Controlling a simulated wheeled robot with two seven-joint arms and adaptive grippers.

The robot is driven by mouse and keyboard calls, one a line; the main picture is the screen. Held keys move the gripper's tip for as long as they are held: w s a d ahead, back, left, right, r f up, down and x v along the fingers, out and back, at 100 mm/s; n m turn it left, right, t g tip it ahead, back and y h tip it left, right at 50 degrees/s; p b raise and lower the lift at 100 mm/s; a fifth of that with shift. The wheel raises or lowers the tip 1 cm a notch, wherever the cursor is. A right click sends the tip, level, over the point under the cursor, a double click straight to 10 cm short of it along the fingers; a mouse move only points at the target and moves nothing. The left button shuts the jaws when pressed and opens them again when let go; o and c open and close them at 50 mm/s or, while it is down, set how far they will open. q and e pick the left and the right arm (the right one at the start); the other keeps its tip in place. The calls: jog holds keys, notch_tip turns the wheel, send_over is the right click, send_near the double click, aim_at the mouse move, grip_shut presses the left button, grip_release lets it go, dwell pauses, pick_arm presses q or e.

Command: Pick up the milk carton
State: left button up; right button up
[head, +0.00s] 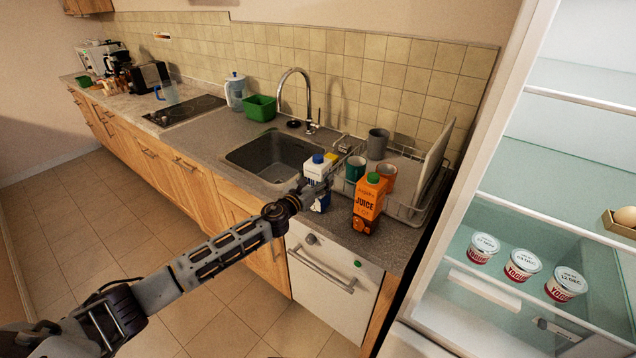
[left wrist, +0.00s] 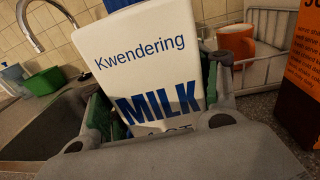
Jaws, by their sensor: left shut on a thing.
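The milk carton (head: 315,171) is white with a blue cap and stands on the counter between the sink and the juice carton, partly hidden by my gripper. In the left wrist view the milk carton (left wrist: 140,55) fills the middle, with "Kwendering MILK" on its face, looking slightly tilted. My left gripper (head: 305,195) is shut on it, one finger on each side in the left wrist view (left wrist: 155,105). I cannot tell whether its base touches the counter. My right gripper is not in view.
An orange juice carton (head: 369,204) stands close to the right of the milk. Behind are a dish rack (head: 408,212) with cups and a plate. The sink (head: 262,158) lies to the left. The open fridge (head: 480,200) with yogurt cups is at right.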

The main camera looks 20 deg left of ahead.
aim_at(318, 156)
pick_arm(q)
jog(key=shift+r, duration=0.2)
jog(key=shift+r+p, duration=0.35)
jog(key=shift+r, duration=0.75)
notch_tip(318, 156, up, 6)
jog(key=shift+f+p, duration=0.1)
jog(key=shift+p, duration=0.6)
jog(key=shift+r, duration=0.95)
